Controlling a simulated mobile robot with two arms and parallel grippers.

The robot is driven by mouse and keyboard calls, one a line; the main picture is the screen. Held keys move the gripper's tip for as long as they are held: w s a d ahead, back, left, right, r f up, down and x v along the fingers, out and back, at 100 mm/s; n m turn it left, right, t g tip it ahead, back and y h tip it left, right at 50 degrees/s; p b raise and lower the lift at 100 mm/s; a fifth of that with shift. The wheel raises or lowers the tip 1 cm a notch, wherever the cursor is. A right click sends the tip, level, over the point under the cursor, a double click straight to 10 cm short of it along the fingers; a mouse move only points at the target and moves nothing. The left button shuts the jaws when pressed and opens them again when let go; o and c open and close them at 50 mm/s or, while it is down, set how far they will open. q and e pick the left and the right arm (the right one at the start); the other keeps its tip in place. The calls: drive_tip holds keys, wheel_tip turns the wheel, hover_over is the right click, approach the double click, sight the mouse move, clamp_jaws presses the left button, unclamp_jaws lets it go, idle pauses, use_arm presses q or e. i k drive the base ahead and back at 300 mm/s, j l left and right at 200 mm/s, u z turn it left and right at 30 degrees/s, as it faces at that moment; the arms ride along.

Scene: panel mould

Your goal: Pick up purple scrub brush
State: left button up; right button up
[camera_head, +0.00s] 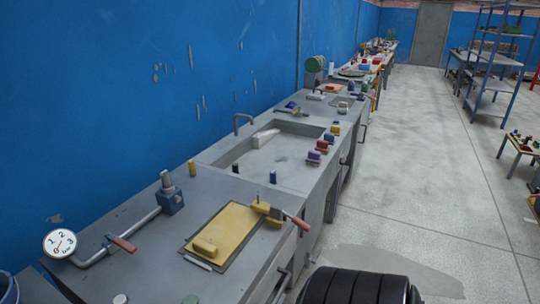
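The purple scrub brush (314,157) lies on the front rim of the sink counter, at the near end of a row of brushes. A red brush (322,147) lies just beyond it, then a blue one (329,138) and a yellow one (335,130). The brush is small in the picture and nothing covers it. Neither of my grippers is in view.
The sink basin (279,158) holds a white object (264,138). On the near bench are a yellow panel (232,226), a red-handled tool (297,219), a blue valve block (170,200) and a pressure gauge (60,243). The floor (430,170) to the right is open.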

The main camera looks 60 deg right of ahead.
sight(313, 158)
drive_tip(key=z, duration=2.4)
drive_tip(key=i+l+u, duration=0.2)
drive_tip(key=i+l, duration=0.45)
drive_tip(key=i, duration=0.1)
